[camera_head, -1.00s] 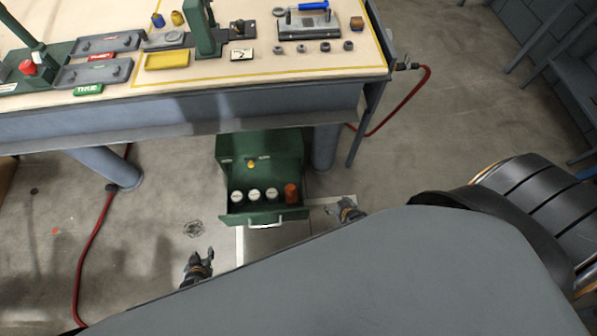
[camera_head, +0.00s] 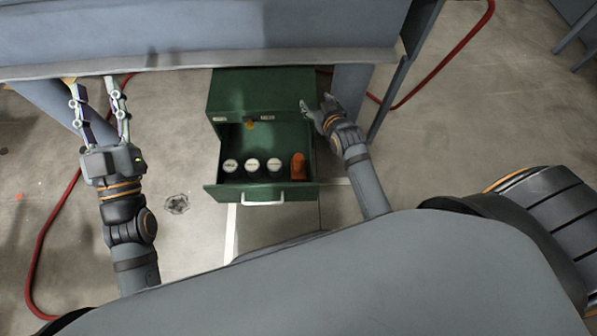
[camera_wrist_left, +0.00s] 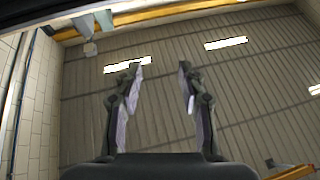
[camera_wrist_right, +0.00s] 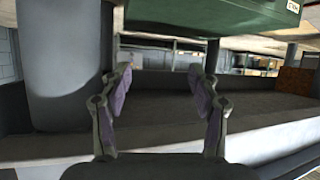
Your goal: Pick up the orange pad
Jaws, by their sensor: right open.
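The orange pad (camera_head: 298,166) stands at the right end of the open drawer of a green cabinet, beside several white round items. My right gripper (camera_head: 316,105) is open and empty, at the right side of the cabinet and apart from the pad. In the right wrist view my right gripper (camera_wrist_right: 160,85) shows parted fingers with nothing between them. My left gripper (camera_head: 95,92) is open and empty near the bench edge, well left of the cabinet. In the left wrist view my left gripper (camera_wrist_left: 157,80) points toward the ceiling.
The green cabinet (camera_head: 257,92) stands under the bench (camera_head: 180,40). Its open drawer has a front handle (camera_head: 262,199). White round items (camera_head: 252,165) sit in the drawer. A bench leg (camera_head: 352,90) is close to my right gripper. A red hose (camera_head: 42,240) lies on the left floor.

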